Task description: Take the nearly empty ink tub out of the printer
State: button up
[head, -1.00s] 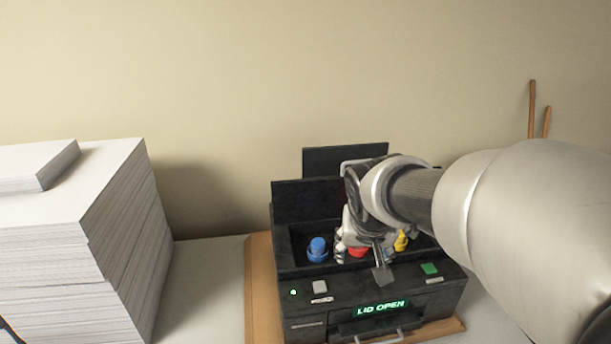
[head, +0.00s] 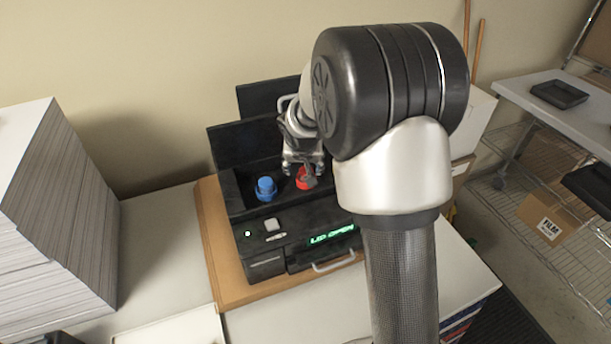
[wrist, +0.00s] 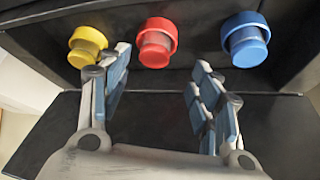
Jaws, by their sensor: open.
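The black printer (head: 240,215) stands open, its display reading "LID OPEN". In its well sit a blue tub (head: 265,188) and a red tub (head: 305,180); a yellow tub (wrist: 87,46) shows in the wrist view and is hidden by my arm in the head view. The red tub (wrist: 156,44) and blue tub (wrist: 245,40) also show in the wrist view. My gripper (wrist: 160,72) is open and empty, with the red tub ahead between its fingers, apparently untouched. In the head view my gripper (head: 303,162) is above and behind the red tub. I cannot tell the ink levels.
The printer rests on a wooden board (head: 208,220) on a pale table. A tall paper stack (head: 60,200) stands to the left, with clear tabletop between. The raised lid (head: 240,150) is at the back. A shelf with a cardboard box (head: 550,222) and a table with a black tray (head: 558,94) are at right.

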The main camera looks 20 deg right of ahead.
jog(key=x, duration=0.4)
jog(key=d+x, duration=0.1)
jog(key=x, duration=0.1)
jog(key=shift+w+r, duration=0.15)
jog(key=shift+r, duration=0.05)
jog(key=shift+a, duration=0.1)
jog(key=shift+c, duration=0.3)
jog(key=c, duration=1.1)
